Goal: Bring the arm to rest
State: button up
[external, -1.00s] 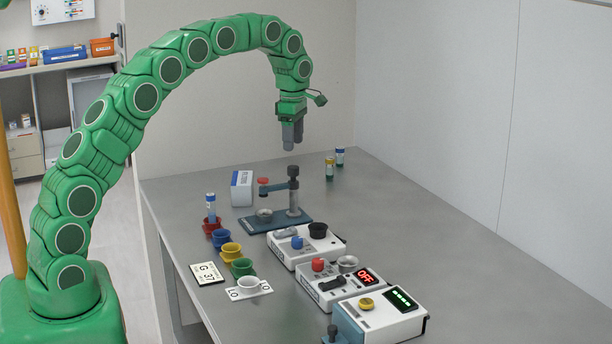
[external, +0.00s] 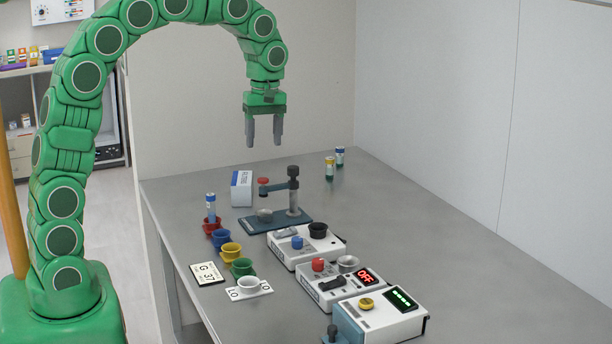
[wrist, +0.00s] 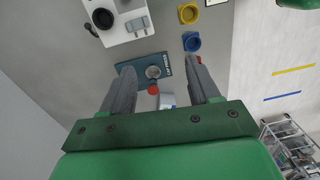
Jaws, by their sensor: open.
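My gripper (external: 264,143) is open and empty, pointing down in the air above the back part of the grey table (external: 420,238). Its two grey fingers also show spread apart in the wrist view (wrist: 165,80). Below it stand a blue stand with an upright post and a red-tipped arm (external: 274,221) and a white and blue box (external: 241,188). The gripper touches nothing.
A row of coloured cups holds a red cup with a blue-capped vial (external: 211,208), a blue (external: 221,239), a yellow (external: 231,253) and a green cup (external: 243,267). Two vials (external: 329,169) stand at the back. The right side is clear.

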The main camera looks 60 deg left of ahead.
jog(key=s+d+f+m, duration=0.1)
jog(key=s+d+m, duration=0.3)
jog(key=s, duration=0.8)
jog(key=s+d+f+m, duration=0.1)
jog(key=s+d+m, duration=0.4)
jog(key=s, duration=0.7)
jog(key=s+d+f+m+g, duration=0.1)
jog(key=s+d+m, duration=0.3)
jog(key=s+m, duration=0.4)
jog(key=s, duration=0.4)
jog(key=shift+s+d+f, duration=0.15)
jog(key=shift+s+f, duration=0.15)
jog(key=shift+f, duration=0.05)
